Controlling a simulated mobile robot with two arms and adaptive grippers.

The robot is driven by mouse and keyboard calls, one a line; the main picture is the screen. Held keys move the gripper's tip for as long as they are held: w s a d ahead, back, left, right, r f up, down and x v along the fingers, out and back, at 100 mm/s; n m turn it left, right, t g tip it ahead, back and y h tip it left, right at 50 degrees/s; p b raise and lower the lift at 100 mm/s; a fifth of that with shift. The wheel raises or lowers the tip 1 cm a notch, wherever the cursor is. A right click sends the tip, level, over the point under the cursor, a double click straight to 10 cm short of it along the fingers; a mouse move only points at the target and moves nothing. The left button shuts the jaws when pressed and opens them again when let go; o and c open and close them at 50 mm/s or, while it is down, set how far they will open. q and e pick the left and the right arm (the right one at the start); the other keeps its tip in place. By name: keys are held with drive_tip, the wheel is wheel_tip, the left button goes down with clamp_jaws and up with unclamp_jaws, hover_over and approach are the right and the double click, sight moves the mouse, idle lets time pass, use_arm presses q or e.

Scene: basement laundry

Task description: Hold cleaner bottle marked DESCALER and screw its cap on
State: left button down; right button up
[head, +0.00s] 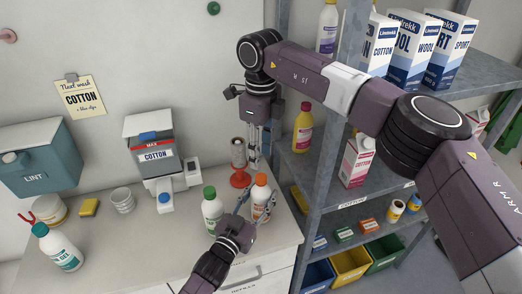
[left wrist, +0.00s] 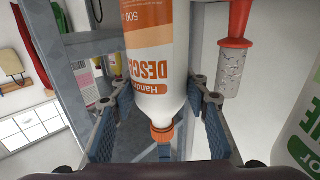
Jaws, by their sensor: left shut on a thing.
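The DESCALER bottle (head: 260,206), white with an orange label, stands upright at the counter's front right. It also fills the middle of the left wrist view (left wrist: 152,85), upside down there. An orange cap (head: 261,179) sits on its neck and shows in the left wrist view (left wrist: 162,132). I cannot tell how tight it is. My left gripper (head: 254,204) is shut around the bottle's body, one finger on each side. My right gripper (head: 258,158) points down behind and above the cap, apart from it. Its fingers look parted and empty.
A green-capped bottle (head: 212,209) stands just left of the held bottle. A red-based grey cylinder (head: 239,154) is close behind. A metal shelf (head: 318,170) with bottles and cartons rises to the right. The counter's front middle is clear.

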sight(261, 176)
wheel_tip(261, 176, down, 8)
drive_tip(key=shift+r, duration=0.2)
idle(0.3)
clamp_jaws()
drive_tip(key=shift+m, duration=0.9)
drive_tip(key=shift+o, duration=0.7)
unclamp_jaws()
wheel_tip(261, 176, up, 12)
